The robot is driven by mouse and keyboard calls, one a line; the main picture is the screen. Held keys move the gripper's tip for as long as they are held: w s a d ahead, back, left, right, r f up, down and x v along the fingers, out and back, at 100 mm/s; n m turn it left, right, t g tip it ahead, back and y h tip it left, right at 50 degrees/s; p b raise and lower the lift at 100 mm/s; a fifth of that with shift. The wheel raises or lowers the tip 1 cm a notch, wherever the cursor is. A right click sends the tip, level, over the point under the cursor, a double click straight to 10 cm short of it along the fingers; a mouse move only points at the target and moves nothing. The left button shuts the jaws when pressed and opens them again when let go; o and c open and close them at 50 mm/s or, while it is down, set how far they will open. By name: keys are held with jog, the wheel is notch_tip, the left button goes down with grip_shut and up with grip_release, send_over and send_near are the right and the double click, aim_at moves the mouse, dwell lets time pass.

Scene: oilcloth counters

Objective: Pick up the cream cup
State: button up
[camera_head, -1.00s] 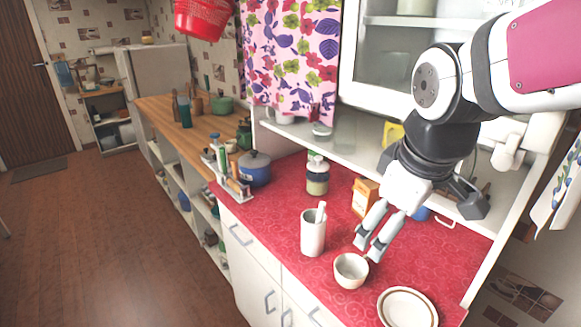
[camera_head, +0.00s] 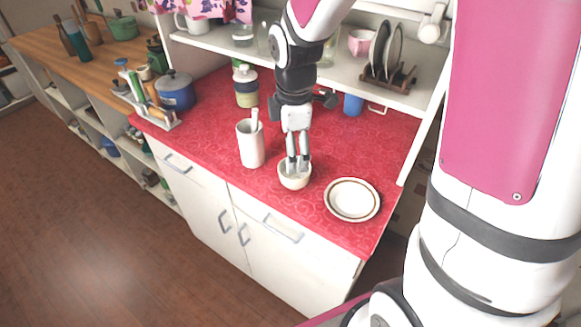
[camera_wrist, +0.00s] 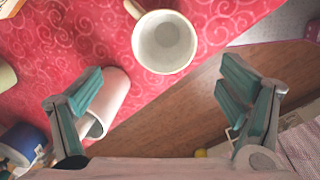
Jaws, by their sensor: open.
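The cream cup (camera_head: 294,178) stands upright on the red counter near its front edge. In the wrist view the cream cup (camera_wrist: 164,42) shows its open, empty mouth at the top, with a handle at its upper left. My gripper (camera_head: 298,166) points down and its fingertips overlap the cup's back rim in the head view. In the wrist view my gripper (camera_wrist: 160,88) is open, its fingers wide apart left and right with nothing between them. The cup lies beyond the fingertips there. I cannot tell the exact height of the fingertips over the rim.
A tall white holder with a utensil (camera_head: 250,145) stands close left of the cup, and shows near my left finger in the wrist view (camera_wrist: 108,100). Stacked plates (camera_head: 352,199) lie to the right. A blue pot (camera_head: 176,92) and a jar (camera_head: 246,88) stand further left. A shelf (camera_head: 350,78) hangs behind.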

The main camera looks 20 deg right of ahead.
aim_at(298, 172)
jog(key=f, duration=0.3)
jog(key=shift+w+f, duration=0.2)
jog(key=shift+f, duration=0.05)
notch_tip(298, 172, down, 4)
jog(key=shift+a+f, duration=0.15)
jog(key=shift+w+f, duration=0.15)
jog(key=shift+f, duration=0.4)
jog(key=c, duration=1.5)
jog(key=shift+o, duration=0.2)
jog(key=shift+r, duration=0.15)
